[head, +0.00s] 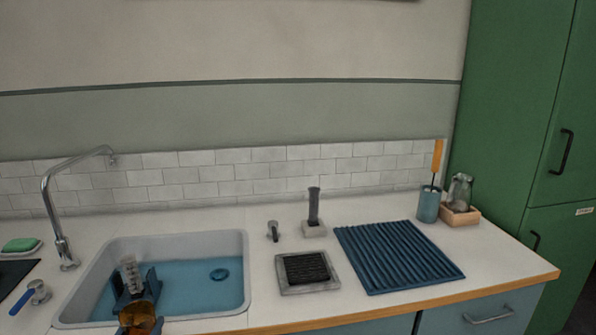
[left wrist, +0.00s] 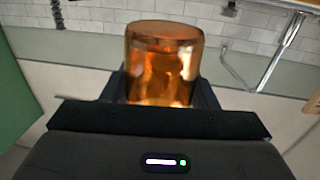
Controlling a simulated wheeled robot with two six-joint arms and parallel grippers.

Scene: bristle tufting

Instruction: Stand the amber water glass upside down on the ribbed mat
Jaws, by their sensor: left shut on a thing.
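The amber water glass (head: 138,315) is at the bottom left of the head view, in front of the sink. It fills the middle of the left wrist view (left wrist: 163,60). My left gripper (head: 136,290) is shut on it, a dark finger on each side. I cannot tell for sure which end of the glass is up. The blue ribbed mat (head: 398,257) lies flat and empty on the counter at the right, well away from the glass. My right gripper is not in view.
The sink (head: 245,275) has a blue bottom, with a clear ribbed object (head: 129,270) just beyond my left gripper. A tap (head: 55,215) stands behind. A dark square pad (head: 307,268) and an upright brush (head: 313,210) lie between sink and mat. A blue cup (head: 428,206) and wooden tray (head: 461,217) stand behind the mat.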

